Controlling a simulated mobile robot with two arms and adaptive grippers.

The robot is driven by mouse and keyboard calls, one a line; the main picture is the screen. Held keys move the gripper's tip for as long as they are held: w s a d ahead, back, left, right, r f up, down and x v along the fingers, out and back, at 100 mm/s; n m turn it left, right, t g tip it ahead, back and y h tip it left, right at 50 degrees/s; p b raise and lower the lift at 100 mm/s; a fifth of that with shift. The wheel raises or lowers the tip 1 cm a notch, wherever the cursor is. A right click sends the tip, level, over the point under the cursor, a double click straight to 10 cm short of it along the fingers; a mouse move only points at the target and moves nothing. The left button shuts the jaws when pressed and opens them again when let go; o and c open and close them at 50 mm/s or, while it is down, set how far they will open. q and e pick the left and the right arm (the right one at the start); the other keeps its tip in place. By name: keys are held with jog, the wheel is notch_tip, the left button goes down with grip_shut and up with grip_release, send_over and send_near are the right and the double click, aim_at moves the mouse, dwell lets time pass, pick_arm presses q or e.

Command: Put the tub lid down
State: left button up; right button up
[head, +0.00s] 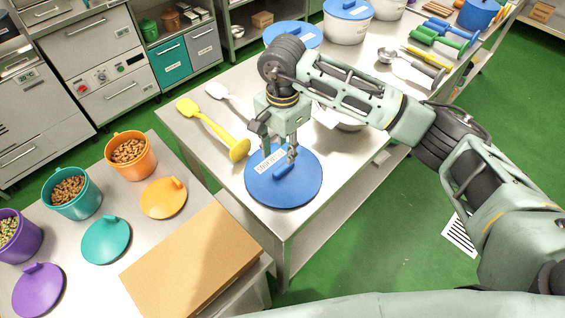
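The tub lid is a blue disc (300,190) with a bar handle (284,170) and a white label. It appears flat on the steel table (290,222), near the front corner. My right gripper (278,150) is pointing down over the lid's far half. Its two fingers are spread apart, one near the label and one by the far end of the handle. It looks open; whether a finger touches the handle is hard to tell. My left gripper is not in view.
A yellow spatula (214,129) and a white one (223,94) lie left of my gripper. A metal bowl (350,126) sits behind my arm. Blue-lidded white tubs (346,29) stand farther back.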

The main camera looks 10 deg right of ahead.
jog(key=shift+r+b, duration=0.55)
jog(key=shift+r, duration=2.05)
